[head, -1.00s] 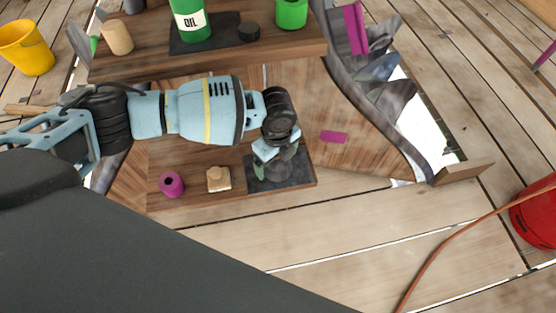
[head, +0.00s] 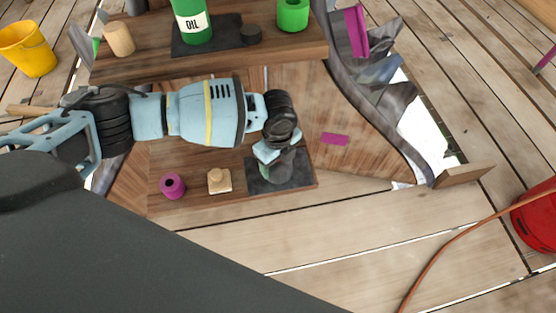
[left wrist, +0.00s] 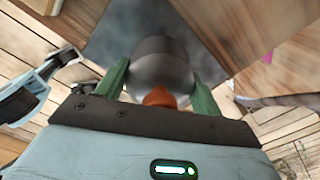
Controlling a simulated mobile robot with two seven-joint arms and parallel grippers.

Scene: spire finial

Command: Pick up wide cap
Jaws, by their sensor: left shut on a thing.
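A grey, rounded piece, apparently the wide cap (left wrist: 162,65), sits between the two green fingers of my left gripper (left wrist: 160,85) in the left wrist view. An orange-brown part (left wrist: 160,97) shows on the palm side of it. The fingers are shut on its sides. In the head view my left gripper (head: 276,165) points down over the dark mat (head: 301,178) on the lower shelf. The gripper partly hides the piece there, and I cannot tell whether it touches the mat. My right gripper is not in view.
A magenta ring-like piece (head: 172,186) and a pale wooden piece (head: 219,181) stand left of the mat. A red container (head: 537,217) is far right.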

